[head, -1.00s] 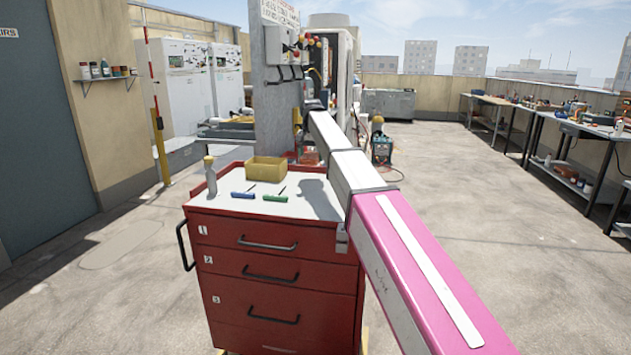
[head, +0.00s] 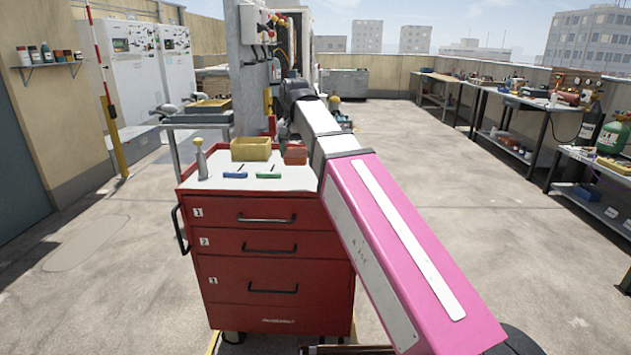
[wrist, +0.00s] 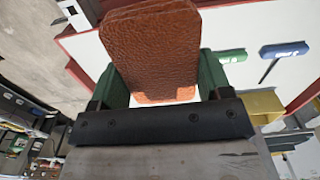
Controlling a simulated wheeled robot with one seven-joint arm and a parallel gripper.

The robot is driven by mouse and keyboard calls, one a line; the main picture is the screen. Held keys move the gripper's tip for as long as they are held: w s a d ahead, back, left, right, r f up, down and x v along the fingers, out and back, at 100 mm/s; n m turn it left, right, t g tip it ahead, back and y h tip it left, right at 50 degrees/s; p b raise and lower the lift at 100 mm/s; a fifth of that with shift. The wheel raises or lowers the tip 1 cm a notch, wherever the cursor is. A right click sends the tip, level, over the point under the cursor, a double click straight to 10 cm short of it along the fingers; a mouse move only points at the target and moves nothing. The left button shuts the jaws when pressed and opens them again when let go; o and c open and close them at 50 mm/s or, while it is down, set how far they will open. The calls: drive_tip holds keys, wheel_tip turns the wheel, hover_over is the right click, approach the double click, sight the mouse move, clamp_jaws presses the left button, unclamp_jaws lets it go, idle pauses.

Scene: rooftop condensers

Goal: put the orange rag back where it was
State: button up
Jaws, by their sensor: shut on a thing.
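The orange rag (wrist: 155,50) is a thick, rounded, leathery-looking orange-brown piece. My gripper (wrist: 165,85) is shut on it, with one green finger on each side. Behind it in the wrist view is the white top of the red tool cart (wrist: 205,24). In the head view an orange patch (head: 295,153), apparently the same rag, shows at the right of the cart top (head: 290,184), beside the yellow bin. My gripper is not clearly visible there, behind my arm. I cannot tell whether the rag touches the cart top.
On the cart are a yellow bin (head: 251,149), a blue-handled tool (head: 235,175), a green-handled tool (head: 268,175) and a grey bottle (head: 201,160) with a yellow top. A grey post (head: 249,70) stands behind. Benches (head: 505,100) line the right; the floor between is open.

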drive_tip(key=w+d+f, duration=0.2)
drive_tip(key=w, duration=0.1)
drive_tip(key=w+d+f, duration=0.2)
drive_tip(key=w, duration=0.1)
drive_tip(key=w+d+f, duration=0.2)
drive_tip(key=w+f, duration=0.1)
drive_tip(key=shift+w, duration=0.25)
drive_tip(key=shift+d+f, duration=0.1)
drive_tip(key=shift+f, duration=1.85)
drive_tip(key=shift+f, duration=0.1)
drive_tip(key=o, duration=0.9)
wheel_tip(320, 180, up, 12)
